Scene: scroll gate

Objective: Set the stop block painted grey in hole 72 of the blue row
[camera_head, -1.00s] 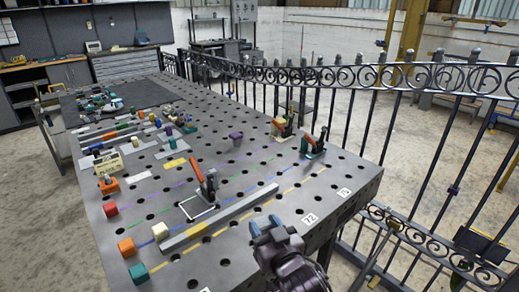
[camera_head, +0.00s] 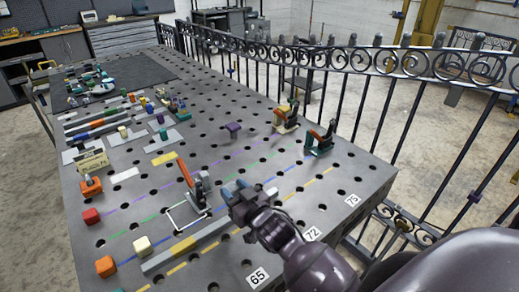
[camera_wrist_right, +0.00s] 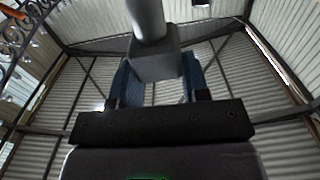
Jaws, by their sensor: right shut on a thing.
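My right gripper (camera_head: 236,190) is above the table's right part, close to the blue line. In the wrist view its blue fingers (camera_wrist_right: 131,88) are shut on the grey stop block (camera_wrist_right: 155,62), and a round grey peg (camera_wrist_right: 146,18) sticks out from the block. In the head view the block is hard to make out. The blue line (camera_head: 286,173) runs along a row of holes, partly hidden by my gripper. The number tag 72 (camera_head: 312,234) is on the near right edge. I cannot pick out hole 72 with certainty. My left gripper is out of view.
Tags 65 (camera_head: 258,277) and 75 (camera_head: 352,200) flank tag 72. An iron fence (camera_head: 350,65) runs behind.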

